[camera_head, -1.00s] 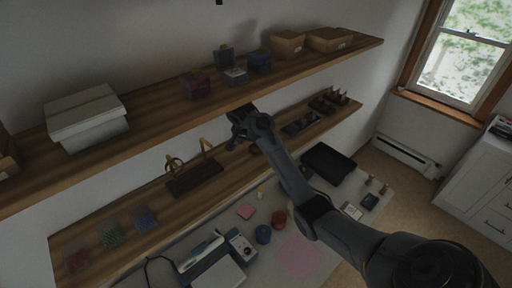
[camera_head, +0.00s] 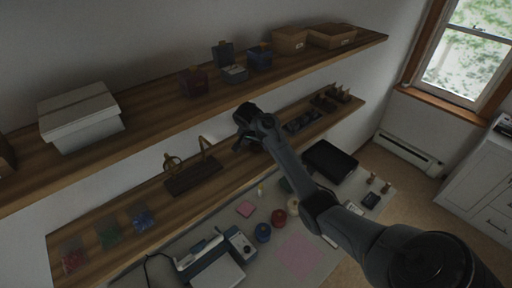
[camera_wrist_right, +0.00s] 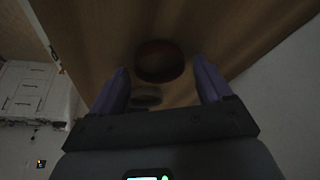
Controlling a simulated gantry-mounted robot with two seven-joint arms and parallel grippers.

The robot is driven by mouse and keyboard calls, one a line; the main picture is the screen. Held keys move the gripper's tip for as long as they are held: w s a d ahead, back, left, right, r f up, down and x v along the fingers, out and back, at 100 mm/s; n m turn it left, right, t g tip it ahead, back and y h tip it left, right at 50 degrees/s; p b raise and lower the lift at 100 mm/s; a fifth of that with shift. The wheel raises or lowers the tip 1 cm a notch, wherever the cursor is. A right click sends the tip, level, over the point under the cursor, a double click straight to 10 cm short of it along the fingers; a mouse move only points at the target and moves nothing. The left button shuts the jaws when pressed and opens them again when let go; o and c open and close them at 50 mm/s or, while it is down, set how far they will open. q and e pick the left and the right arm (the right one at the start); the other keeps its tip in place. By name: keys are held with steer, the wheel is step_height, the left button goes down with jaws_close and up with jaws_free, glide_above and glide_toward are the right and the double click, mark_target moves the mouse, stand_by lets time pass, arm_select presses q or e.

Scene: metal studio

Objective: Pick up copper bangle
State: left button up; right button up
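In the right wrist view a dark reddish-brown ring, which looks like the copper bangle (camera_wrist_right: 160,61), lies on the wooden shelf. It sits just beyond and between the two fingertips. My right gripper (camera_wrist_right: 161,84) is open and empty, with one purple-grey finger on each side. In the head view my right gripper (camera_head: 240,146) is over the lower shelf, right of the bangle stand. The bangle is not clear in the head view, where my arm covers that part of the shelf. My left gripper is in neither view.
A dark stand (camera_head: 194,177) with brass-coloured bangles is left of my gripper on the lower shelf (camera_head: 170,207). The upper shelf (camera_head: 160,112) carries boxes above. A dim grey round shape (camera_wrist_right: 145,97) lies near the ring. A work table (camera_head: 325,232) is below.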

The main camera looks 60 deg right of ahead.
steer(key=c, duration=0.8)
steer(key=shift+r, duration=0.1)
steer(key=shift+c, duration=0.2)
